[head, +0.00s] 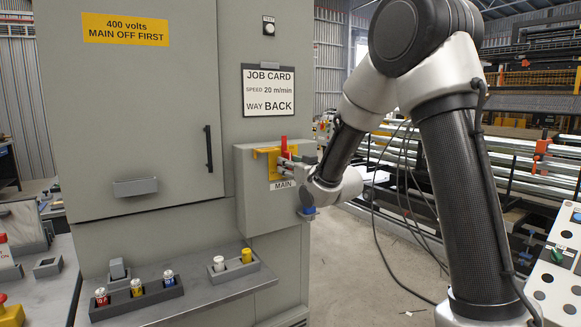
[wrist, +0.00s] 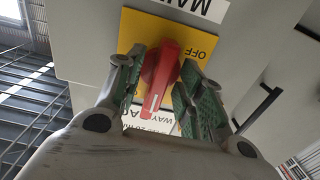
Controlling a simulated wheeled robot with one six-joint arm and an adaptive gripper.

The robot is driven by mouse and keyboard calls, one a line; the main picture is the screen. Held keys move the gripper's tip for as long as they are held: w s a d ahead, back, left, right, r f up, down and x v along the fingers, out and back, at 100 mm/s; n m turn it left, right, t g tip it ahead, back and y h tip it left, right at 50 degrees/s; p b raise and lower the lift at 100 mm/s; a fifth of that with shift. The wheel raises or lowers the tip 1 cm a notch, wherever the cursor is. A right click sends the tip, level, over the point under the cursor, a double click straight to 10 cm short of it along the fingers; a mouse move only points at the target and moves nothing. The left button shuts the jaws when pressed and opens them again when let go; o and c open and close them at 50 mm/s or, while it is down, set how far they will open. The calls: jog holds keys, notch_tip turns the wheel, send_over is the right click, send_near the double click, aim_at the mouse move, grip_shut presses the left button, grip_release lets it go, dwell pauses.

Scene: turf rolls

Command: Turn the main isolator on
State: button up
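The main isolator is a red handle (head: 284,147) on a yellow plate (head: 271,164), fixed to a grey box (head: 249,215) with a MAIN label (head: 283,184). In the head view the handle stands about upright. My gripper (head: 298,163) is at the plate, coming in from the right. In the wrist view the red handle (wrist: 160,76) lies between my two green-padded fingers (wrist: 160,88). The fingers are apart, one on each side; narrow gaps seem to show, but contact is unclear. The word OFF shows on the yellow plate (wrist: 196,46) beside the handle.
A job card (head: 269,91) reads speed 20 m/min, way BACK. A yellow sign (head: 125,29) reads 400 volts, main off first. A shelf (head: 215,292) below carries trays with coloured cylinders. Dark cables hang by my arm. Rails and rollers stand behind right.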

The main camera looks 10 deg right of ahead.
jog(key=shift+s, duration=0.1)
jog(key=v, duration=0.7)
jog(key=shift+s, duration=0.15)
